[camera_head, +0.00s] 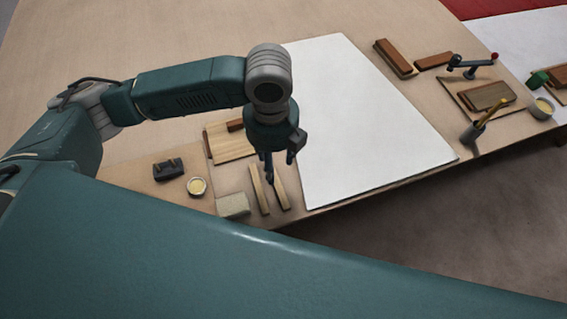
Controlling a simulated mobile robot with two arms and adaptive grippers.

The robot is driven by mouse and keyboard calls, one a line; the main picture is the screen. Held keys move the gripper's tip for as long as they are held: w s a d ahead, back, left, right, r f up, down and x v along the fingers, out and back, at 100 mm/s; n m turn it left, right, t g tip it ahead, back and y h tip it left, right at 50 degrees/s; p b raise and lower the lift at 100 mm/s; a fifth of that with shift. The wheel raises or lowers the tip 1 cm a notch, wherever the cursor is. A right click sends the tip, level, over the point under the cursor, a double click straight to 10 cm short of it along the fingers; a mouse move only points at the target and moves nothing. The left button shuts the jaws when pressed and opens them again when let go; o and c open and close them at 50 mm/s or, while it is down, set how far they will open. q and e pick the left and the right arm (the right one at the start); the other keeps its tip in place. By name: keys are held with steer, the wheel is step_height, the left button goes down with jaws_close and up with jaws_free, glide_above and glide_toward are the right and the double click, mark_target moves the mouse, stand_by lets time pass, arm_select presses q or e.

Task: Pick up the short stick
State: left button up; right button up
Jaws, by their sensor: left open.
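Two narrow pale wooden sticks lie side by side near the table's front edge, a left stick (259,191) and a right stick (282,190). They look close in length, and I cannot tell for sure which is the short one. My left gripper (281,168) points down over the far end of the sticks, open, with nothing between its fingers. Its fingers hide part of the right stick's far end. I cannot tell its exact height above the sticks. My right gripper is not in view.
A wooden board (230,146), a grey block (233,206), a small round tub (197,187) and a dark tool (168,169) lie left of the sticks. A large white sheet (365,120) lies to the right.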

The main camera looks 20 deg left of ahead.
mark_target(275, 184)
arm_select(q)
step_height(275, 184, down, 5)
steer(key=shift+s+f, duration=0.15)
steer(key=shift+f+p, duration=0.3)
steer(key=shift+f, duration=0.1)
step_height(275, 184, down, 4)
steer(key=shift+s+f+p, duration=0.1)
steer(key=shift+p, duration=0.3)
steer(key=shift+f, duration=0.15)
steer(key=c, duration=1)
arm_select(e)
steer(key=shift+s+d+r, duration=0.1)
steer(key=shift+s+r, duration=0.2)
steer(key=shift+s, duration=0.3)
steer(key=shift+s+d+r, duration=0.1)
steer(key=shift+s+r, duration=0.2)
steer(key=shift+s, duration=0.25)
